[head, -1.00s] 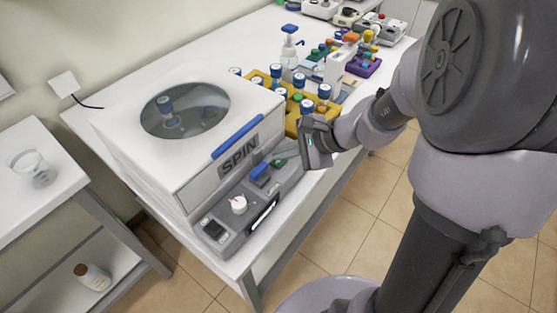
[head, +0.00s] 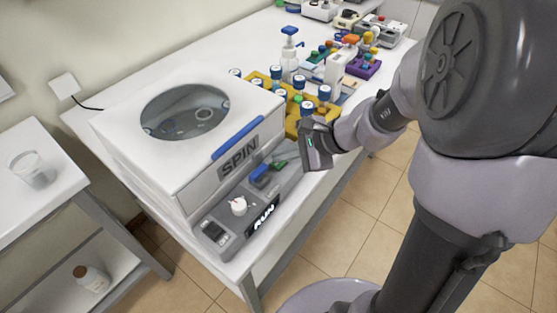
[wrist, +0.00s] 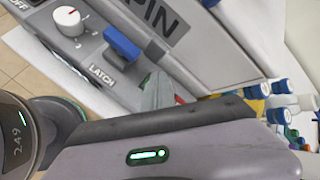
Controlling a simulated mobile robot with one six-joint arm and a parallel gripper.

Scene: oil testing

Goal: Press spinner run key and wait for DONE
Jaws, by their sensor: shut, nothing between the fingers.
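The spinner (head: 165,160) is a white box with a grey SPIN front. Its lid, with a blue handle (head: 237,138), is down, and blurred shapes show through the round window (head: 185,111). The front panel carries a white knob (head: 238,206), a blue latch (head: 260,170) and a dark display (head: 263,217) reading RUN. My gripper (head: 284,160) is shut and empty at the panel's right end, over a green key. In the wrist view the fingers (wrist: 161,90) cover most of that key; contact cannot be told. A bit of red shows beside them.
A yellow rack (head: 292,122) with several blue-capped bottles stands right of the spinner, close to my wrist. A pump bottle (head: 289,55) and a purple rack (head: 363,66) stand behind. A side table with a beaker (head: 32,169) is at the left.

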